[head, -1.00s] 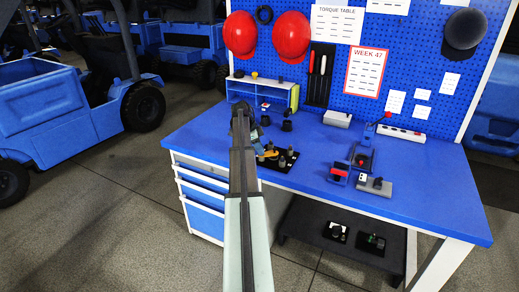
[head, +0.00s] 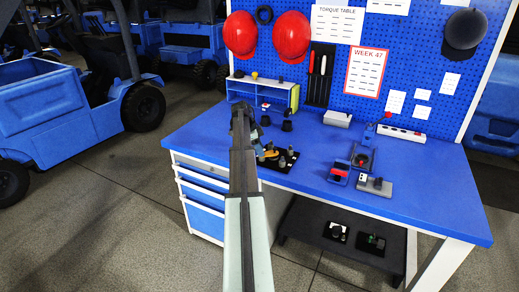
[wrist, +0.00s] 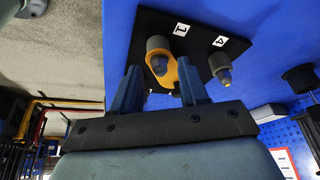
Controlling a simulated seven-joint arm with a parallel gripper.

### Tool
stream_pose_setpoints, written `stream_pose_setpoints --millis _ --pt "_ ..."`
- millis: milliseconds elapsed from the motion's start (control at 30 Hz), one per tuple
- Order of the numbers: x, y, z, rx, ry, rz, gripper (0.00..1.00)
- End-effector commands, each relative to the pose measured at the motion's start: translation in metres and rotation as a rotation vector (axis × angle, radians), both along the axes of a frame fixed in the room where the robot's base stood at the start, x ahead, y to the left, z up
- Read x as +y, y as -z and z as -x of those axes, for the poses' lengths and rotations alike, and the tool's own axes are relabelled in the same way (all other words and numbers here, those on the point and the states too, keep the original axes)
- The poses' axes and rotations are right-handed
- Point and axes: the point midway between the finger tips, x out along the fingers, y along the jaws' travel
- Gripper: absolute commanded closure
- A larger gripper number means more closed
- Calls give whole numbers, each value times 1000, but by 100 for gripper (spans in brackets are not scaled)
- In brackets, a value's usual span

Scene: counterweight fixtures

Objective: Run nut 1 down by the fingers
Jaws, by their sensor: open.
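In the wrist view a black plate (wrist: 208,17) carries a yellow part (wrist: 172,72) with a grey cylindrical piece (wrist: 158,46) at one end. White labels lie on the plate; the one by the yellow part looks like a 1. My gripper (wrist: 160,80) is open, its blue fingers on either side of the yellow part, apart from each other. Whether they touch anything is unclear. In the head view the plate (head: 287,163) is partly hidden by my arm. I cannot make out threads or how low the nut sits.
The blue bench (head: 400,205) has a small shelf unit (head: 243,88) behind the plate. Dark round pieces (head: 287,124) stand close behind it. The bench's right end is clear.

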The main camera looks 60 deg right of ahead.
Motion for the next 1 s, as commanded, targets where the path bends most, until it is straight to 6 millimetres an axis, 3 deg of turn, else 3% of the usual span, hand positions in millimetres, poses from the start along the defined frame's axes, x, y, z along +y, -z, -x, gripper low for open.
stream_pose_setpoints --millis 267,700,1000 --pt "5 -27 -10 -1 -1 2 56" --pt "20 -103 -37 -1 -1 2 56" --pt "25 -126 -46 0 0 1 56"
